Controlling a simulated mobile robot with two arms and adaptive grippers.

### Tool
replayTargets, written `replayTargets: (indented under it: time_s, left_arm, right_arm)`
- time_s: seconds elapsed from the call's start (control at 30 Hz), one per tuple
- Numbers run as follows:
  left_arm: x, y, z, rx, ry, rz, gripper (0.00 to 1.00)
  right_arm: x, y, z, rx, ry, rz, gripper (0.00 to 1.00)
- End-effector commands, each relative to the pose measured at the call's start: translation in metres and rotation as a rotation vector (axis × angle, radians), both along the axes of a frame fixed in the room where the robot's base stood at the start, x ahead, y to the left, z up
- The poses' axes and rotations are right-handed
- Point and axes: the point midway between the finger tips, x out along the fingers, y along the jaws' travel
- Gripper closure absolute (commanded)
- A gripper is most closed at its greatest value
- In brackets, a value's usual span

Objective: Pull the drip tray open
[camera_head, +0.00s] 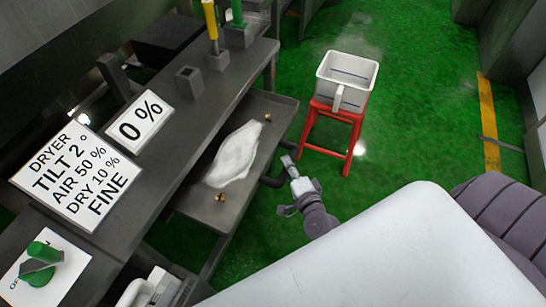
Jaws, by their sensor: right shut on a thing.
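The drip tray (207,212) is a flat grey metal tray under the edge of the dark bench. Part of it sticks out, with a crumpled white cloth-like piece (235,155) and small brass-coloured bits on it. A dark handle (270,182) is at its outer side. My right gripper (287,168) is at this handle and shut on it; the fingers are small in the picture and partly hard to make out.
A red stool (331,126) with a white jug (346,80) on it stands beyond my right gripper. The dark bench (165,160) carries sign plates (78,176), a green knob (42,258) and yellow and green levers. Green floor is free right of the stool.

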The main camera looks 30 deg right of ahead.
Motion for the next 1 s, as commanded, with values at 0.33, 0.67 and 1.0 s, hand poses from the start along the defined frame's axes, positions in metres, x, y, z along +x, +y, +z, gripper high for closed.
replayTargets:
  time_s: [0.33, 0.67, 1.0]
  left_arm:
    - [0.0003, -0.0001, -0.0012, 0.0, -0.001, 0.0, 0.6]
    - [0.0005, -0.0003, -0.0012, 0.0, -0.001, 0.0, 0.6]
    - [0.0002, 0.0003, -0.0012, 0.0, -0.001, 0.0, 0.6]
  right_arm:
    - [-0.0131, -0.0103, -0.0008, 0.0, 0.002, -0.001, 1.0]
    - [-0.0128, -0.0101, -0.0007, 0.0, 0.001, -0.001, 0.62]
    - [-0.0124, -0.0097, -0.0002, 0.0, 0.0, -0.001, 0.49]
